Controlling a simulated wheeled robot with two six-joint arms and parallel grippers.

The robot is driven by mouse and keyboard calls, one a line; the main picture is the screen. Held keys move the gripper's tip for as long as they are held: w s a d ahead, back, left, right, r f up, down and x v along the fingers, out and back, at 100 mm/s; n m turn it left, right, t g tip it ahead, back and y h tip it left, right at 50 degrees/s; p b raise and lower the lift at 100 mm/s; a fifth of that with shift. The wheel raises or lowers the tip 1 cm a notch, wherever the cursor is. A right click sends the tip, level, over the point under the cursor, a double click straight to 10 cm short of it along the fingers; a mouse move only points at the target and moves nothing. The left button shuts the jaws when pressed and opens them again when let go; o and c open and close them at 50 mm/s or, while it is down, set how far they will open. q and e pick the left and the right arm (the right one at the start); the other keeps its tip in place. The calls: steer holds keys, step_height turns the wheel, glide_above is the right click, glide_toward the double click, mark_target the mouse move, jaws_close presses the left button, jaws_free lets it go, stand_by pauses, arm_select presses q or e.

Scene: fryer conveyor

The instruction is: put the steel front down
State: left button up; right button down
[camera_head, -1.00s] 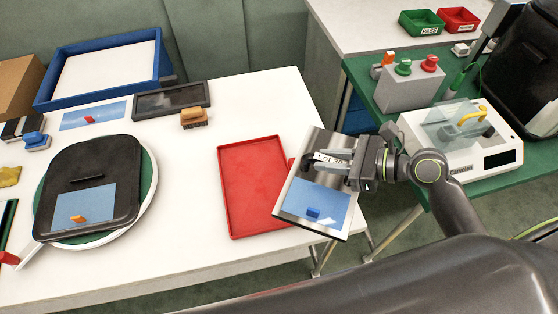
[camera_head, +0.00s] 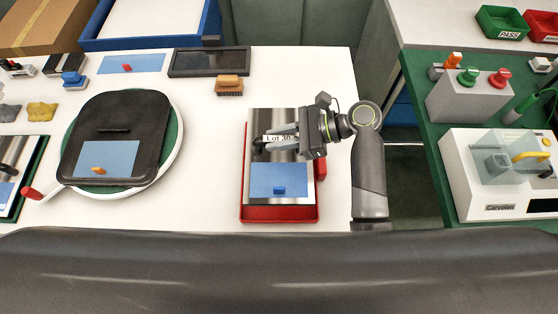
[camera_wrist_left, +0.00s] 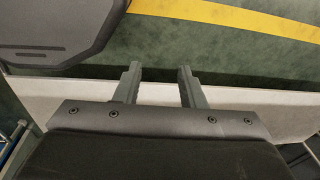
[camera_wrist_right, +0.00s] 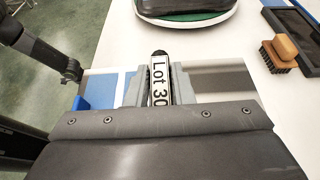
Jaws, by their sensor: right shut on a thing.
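The steel front (camera_head: 292,120) is a shiny panel with a blue film patch and a small blue tab on its lower part. In the head view it is over the red tray (camera_head: 280,214), covering most of it; I cannot tell whether it touches the tray floor. My right gripper (camera_head: 290,140) is shut on its dark handle, which bears a "Lot 30" label. The label shows between the fingers in the right wrist view (camera_wrist_right: 159,80). My left gripper (camera_wrist_left: 158,88) is open and empty in the left wrist view, above the floor and a pale edge.
A black front (camera_head: 115,125) with a blue patch lies on a round green and white stand at left. A brush (camera_head: 229,86) and a dark framed panel (camera_head: 210,62) lie behind the tray. A green bench with a Carvolen machine (camera_head: 495,175) stands at right, across a gap.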

mark_target(280, 155)
step_height(280, 155, down, 4)
step_height(280, 155, down, 4)
steer(key=shift+f, duration=0.1)
arm_select(q)
steer(key=shift+w+d, duration=0.25)
steer(key=shift+w, duration=0.15)
arm_select(e)
steer(key=c, duration=1.3)
jaws_free()
steer(key=shift+o, duration=0.2)
steer(key=shift+d, duration=0.15)
steer(key=b+v, duration=0.1)
steer(key=v, duration=1.1)
arm_select(q)
steer(key=shift+a+f, duration=0.1)
steer(key=shift+f, duration=0.5)
